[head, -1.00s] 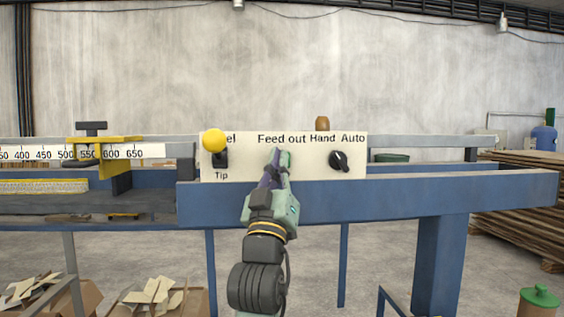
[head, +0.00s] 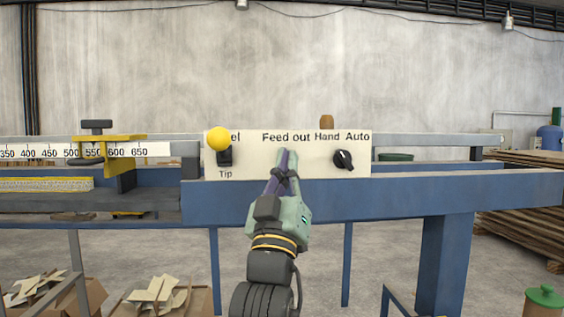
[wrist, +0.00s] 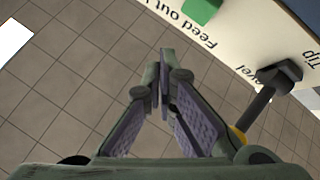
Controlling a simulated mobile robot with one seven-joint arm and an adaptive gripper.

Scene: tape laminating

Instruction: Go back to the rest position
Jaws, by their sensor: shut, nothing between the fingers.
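My gripper (head: 287,153) is in front of the cream control panel (head: 308,168), just below the "Feed out" label. Its fingers are together with nothing between them; they also show in the wrist view (wrist: 160,75), apart from the panel. A green button (wrist: 203,8) shows beside the "Feed out" lettering at the top of the wrist view. In the head view my fingers cover that spot. The lever with the yellow ball (head: 218,139) is at the panel's left end, above "Tip". The black rotary knob (head: 344,159) is under "Hand Auto".
The panel is fixed to a blue machine frame (head: 420,195). At the left are a ruler scale (head: 150,149) and a yellow stop (head: 125,155). Boxes of scraps (head: 165,300) stand below. Wooden boards (head: 520,215) are stacked at the right. Open floor shows in the wrist view.

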